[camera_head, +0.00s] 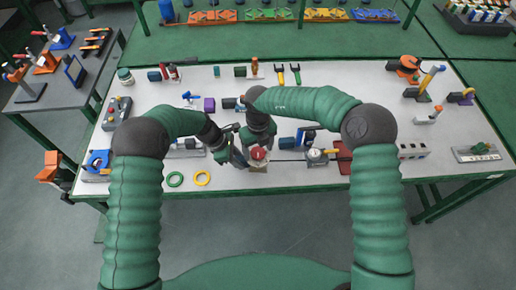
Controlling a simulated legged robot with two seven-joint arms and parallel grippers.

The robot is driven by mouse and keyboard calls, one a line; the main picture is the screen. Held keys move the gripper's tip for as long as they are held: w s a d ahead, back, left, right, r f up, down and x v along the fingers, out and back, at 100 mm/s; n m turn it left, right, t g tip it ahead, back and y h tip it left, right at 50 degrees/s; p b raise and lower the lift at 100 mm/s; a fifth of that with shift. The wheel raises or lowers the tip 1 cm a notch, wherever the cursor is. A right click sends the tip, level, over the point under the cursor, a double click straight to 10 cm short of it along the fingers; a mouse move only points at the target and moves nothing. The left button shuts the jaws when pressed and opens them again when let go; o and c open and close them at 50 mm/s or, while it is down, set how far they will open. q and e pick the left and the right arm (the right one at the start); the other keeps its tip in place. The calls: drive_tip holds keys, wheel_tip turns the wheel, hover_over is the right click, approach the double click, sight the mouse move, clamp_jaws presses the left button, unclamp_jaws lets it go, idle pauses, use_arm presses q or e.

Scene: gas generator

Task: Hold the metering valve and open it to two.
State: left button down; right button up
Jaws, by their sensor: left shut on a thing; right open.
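What looks like the metering valve, a small unit with a red round knob (259,153) on a pale base (258,168), stands near the table's front edge at the middle. My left gripper (241,161) comes in from the left and is shut on the valve's left side. Its fingertips are small and partly hidden, so the exact hold is unclear. My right gripper (258,143) is open just behind and above the red knob. I cannot tell whether it touches the knob. The valve's scale is too small to read.
A round gauge (316,155) and a blue cylinder (288,142) stand right of the valve. A green ring (174,179) and a yellow ring (202,178) lie on the white table (335,80) to the left. Several tools line the back.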

drive_tip(key=c, duration=1.4)
drive_tip(key=shift+n, duration=0.3)
drive_tip(key=n, duration=0.8)
drive_tip(key=shift+n, duration=0.4)
drive_tip(key=n, duration=0.4)
drive_tip(key=shift+n, duration=0.3)
drive_tip(key=n, duration=0.5)
